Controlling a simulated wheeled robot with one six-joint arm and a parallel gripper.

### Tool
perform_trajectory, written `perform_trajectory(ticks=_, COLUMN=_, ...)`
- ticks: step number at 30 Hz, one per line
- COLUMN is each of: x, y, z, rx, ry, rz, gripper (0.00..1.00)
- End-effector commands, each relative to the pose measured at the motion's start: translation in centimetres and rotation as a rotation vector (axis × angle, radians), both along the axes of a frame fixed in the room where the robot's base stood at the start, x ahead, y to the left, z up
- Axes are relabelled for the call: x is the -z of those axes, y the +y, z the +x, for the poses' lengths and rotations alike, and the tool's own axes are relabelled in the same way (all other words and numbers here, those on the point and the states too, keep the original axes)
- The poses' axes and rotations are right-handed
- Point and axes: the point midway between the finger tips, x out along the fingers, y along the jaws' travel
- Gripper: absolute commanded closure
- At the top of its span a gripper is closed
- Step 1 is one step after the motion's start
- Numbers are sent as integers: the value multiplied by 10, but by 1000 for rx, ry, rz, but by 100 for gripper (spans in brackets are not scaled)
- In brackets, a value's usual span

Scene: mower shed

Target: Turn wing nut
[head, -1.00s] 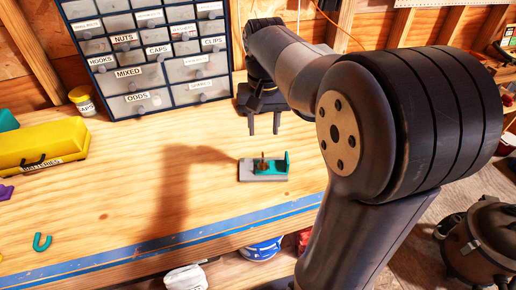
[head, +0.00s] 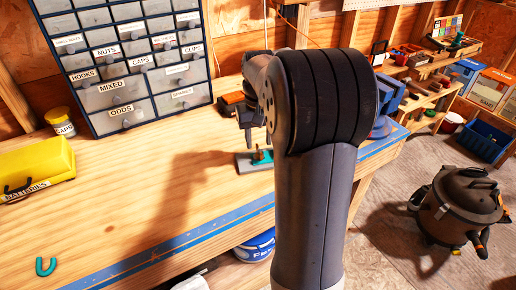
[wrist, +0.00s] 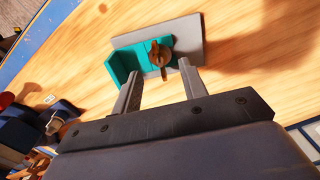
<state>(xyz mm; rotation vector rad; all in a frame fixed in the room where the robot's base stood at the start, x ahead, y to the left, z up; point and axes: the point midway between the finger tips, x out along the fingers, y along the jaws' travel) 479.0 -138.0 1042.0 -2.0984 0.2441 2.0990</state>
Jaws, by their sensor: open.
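The wing nut (wrist: 160,57) is brown and brassy in the wrist view, with its wings running roughly up and down the picture. The fingertips appear on either side just short of the nut in the wrist view; I cannot tell the height gap. The gripper also shows in the head view (head: 248,138).
A labelled drawer cabinet (head: 125,60) stands at the back of the bench. A yellow batteries box (head: 38,168), a caps jar (head: 61,122) and a teal U-shaped piece (head: 45,266) lie at left. A shop vacuum (head: 462,215) stands on the floor. The bench middle is clear.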

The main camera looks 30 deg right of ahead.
Motion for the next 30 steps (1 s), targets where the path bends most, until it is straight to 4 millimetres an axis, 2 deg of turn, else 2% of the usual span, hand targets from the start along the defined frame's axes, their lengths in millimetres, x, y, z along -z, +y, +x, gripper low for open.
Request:
perform_trajectory(ticks=3, x=19, y=0, z=0, rx=0, ry=3, rz=1, gripper=59)
perform_trajectory(ticks=6, x=30, y=0, z=0, rx=0, ry=2, rz=0, gripper=59)
perform_trajectory(ticks=18, x=37, y=0, z=0, rx=0, ry=-1, rz=0, gripper=59)
perform_trajectory(ticks=30, x=37, y=0, z=0, rx=0, ry=0, rz=0, gripper=92)
